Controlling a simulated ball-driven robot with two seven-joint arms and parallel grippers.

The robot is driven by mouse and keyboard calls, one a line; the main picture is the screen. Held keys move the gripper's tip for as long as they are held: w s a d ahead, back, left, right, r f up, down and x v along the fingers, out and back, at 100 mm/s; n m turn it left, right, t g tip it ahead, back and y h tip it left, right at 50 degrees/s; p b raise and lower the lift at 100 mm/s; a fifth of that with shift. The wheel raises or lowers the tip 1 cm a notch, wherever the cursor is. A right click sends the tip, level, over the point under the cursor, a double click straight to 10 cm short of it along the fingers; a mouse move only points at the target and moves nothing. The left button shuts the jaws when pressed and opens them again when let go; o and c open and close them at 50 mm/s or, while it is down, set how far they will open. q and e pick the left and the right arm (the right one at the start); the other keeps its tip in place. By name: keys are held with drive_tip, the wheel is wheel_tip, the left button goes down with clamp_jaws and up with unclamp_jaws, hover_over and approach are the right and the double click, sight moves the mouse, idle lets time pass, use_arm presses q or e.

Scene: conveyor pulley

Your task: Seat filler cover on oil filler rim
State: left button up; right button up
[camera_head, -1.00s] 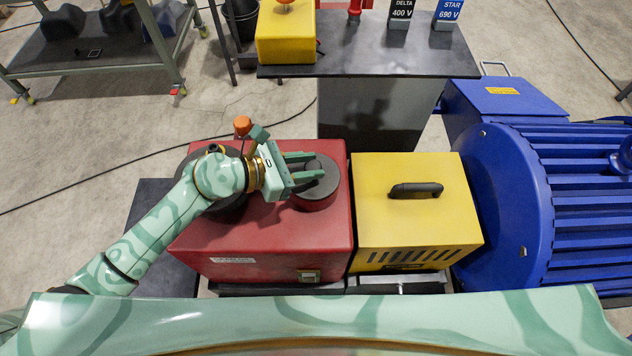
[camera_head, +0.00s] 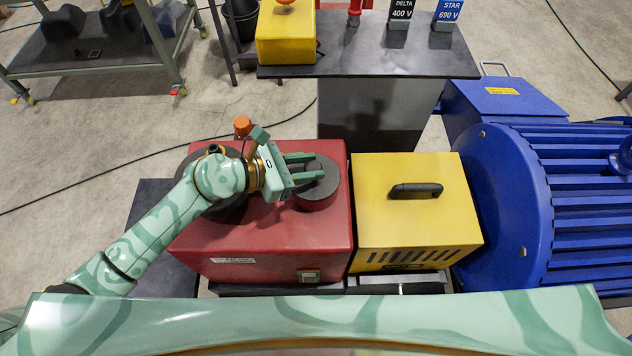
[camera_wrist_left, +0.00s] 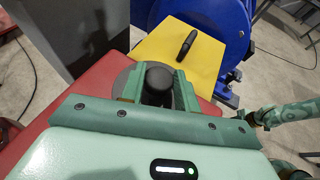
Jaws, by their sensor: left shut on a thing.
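The filler cover (camera_head: 315,172) is a dark, round piece held between the fingers of my left gripper (camera_head: 303,168). The dark cover also shows between the two green fingers in the left wrist view (camera_wrist_left: 158,78). It is over the oil filler rim (camera_head: 325,194), a wide round boss with a grey top and red side on the red housing (camera_head: 270,240). The cover looks roughly centred there. Whether its underside touches the rim, or a small gap remains, I cannot tell. The fingers hide part of both. My right gripper's fingers do not show.
A yellow box with a black handle (camera_head: 415,190) stands close to the right of the housing, then a blue motor (camera_head: 500,190). A dark table (camera_head: 370,58) with a yellow block (camera_head: 285,38) stands behind. Another dark round part (camera_head: 226,205) lies partly under my left arm.

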use_arm(q)
drive_tip(key=shift+f, duration=0.35)
idle(0.4)
drive_tip(key=o, duration=1.1)
drive_tip(key=shift+o, duration=0.2)
drive_tip(key=shift+a, duration=0.1)
drive_tip(key=b+v, duration=0.1)
drive_tip(key=v, duration=1.5)
drive_tip(key=shift+s, duration=0.15)
